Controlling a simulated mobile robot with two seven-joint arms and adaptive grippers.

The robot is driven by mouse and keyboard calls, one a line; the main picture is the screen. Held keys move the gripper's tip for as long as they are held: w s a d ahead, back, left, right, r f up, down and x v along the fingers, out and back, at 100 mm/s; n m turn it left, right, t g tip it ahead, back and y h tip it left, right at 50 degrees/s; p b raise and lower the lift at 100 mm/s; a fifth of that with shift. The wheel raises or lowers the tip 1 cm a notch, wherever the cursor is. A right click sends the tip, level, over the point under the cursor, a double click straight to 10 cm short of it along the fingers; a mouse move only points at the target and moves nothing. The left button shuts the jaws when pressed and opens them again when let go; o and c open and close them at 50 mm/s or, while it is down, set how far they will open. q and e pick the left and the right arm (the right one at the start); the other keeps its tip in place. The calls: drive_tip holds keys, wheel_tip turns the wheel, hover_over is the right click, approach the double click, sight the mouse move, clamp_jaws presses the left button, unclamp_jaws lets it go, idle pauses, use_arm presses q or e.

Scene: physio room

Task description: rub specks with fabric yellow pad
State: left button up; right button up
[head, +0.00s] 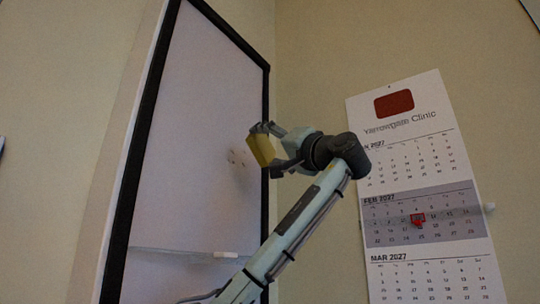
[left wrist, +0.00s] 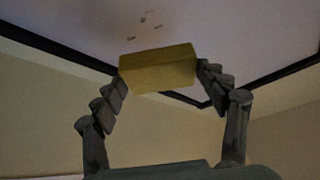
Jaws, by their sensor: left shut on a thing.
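The yellow fabric pad (head: 261,149) is held between the fingers of my left gripper (head: 268,146), near the right side of the whiteboard. In the left wrist view the pad (left wrist: 158,69) spans between the two fingertips. Dark specks (head: 237,157) show on the white board (head: 195,110) just left of the pad. They also show in the left wrist view as specks (left wrist: 144,20) beyond the pad's upper edge. I cannot tell whether the pad touches the board. My right gripper is not in view.
The board has a black frame (head: 142,140) and a ledge (head: 180,252) along its lower part, with a small pale object (head: 225,254) on it. A wall calendar (head: 400,130) with a red marker (head: 417,220) hangs at the right.

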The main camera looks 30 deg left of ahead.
sight(253, 153)
use_arm(q)
drive_tip(key=shift+f, duration=0.1)
drive_tip(key=shift+s+a, duration=0.15)
drive_tip(key=shift+a, duration=0.4)
drive_tip(key=a, duration=0.2)
drive_tip(key=shift+a, duration=1.25)
drive_tip(key=shift+w+a, duration=0.25)
drive_tip(key=shift+a, duration=0.8)
